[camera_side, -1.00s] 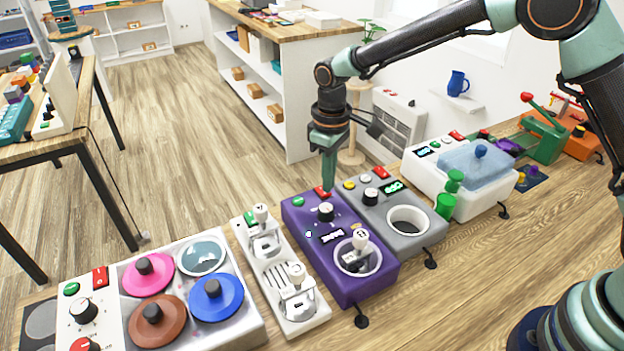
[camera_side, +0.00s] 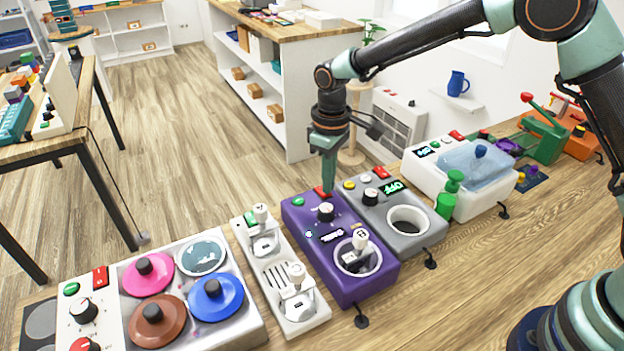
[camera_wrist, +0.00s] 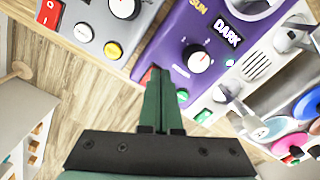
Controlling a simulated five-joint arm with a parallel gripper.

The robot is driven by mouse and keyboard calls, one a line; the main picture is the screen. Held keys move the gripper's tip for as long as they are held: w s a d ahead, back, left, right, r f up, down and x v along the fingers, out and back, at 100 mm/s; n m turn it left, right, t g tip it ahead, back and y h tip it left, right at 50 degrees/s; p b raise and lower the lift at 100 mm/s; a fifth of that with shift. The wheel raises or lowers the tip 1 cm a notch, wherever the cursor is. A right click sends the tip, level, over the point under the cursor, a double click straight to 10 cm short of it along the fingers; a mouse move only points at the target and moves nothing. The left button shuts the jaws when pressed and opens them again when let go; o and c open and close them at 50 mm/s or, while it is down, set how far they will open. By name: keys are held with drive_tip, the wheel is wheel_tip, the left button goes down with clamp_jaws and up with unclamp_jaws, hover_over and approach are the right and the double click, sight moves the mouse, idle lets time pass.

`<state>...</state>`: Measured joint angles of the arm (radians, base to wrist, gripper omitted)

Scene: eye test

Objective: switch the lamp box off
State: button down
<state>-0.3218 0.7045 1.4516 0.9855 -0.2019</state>
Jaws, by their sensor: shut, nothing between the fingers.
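The purple box (camera_side: 300,228), which I take for the lamp box, stands on the bench with a green button, a red button (camera_side: 320,191), a black-and-white dial (camera_side: 326,212) and a small display. In the wrist view its display (camera_wrist: 228,34) reads DARK, and its red button (camera_wrist: 146,77) is partly hidden by my fingers. My gripper (camera_side: 328,190) is shut and empty, pointing down with its fingertips at the red button. I cannot tell whether they touch it. The fingers also show in the wrist view (camera_wrist: 157,78).
A grey box (camera_side: 408,240) with a round opening stands close on the right. A white box with levers (camera_side: 286,322) stands close on the left, beside a panel with coloured lids (camera_side: 250,333). Bare bench (camera_side: 470,290) lies at the front right.

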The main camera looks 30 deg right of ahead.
drive_tip(key=shift+f, duration=0.8)
idle(0.4)
wheel_tip(320, 180, up, 7)
idle(0.8)
drive_tip(key=shift+r, duration=0.15)
drive_tip(key=s+d+r+m+t, duration=0.3)
drive_tip(key=s+d+r, duration=0.4)
drive_tip(key=d+r, duration=0.25)
drive_tip(key=s+d+m+t, duration=0.1)
drive_tip(key=s+d, duration=0.2)
drive_tip(key=s, duration=0.2)
drive_tip(key=s+d+r+m+t, duration=0.1)
drive_tip(key=s+d+m, duration=0.1)
drive_tip(key=s, duration=0.4)
drive_tip(key=shift+d+r+t, duration=0.2)
drive_tip(key=shift+d+t, duration=0.1)
drive_tip(key=shift+d, duration=0.2)
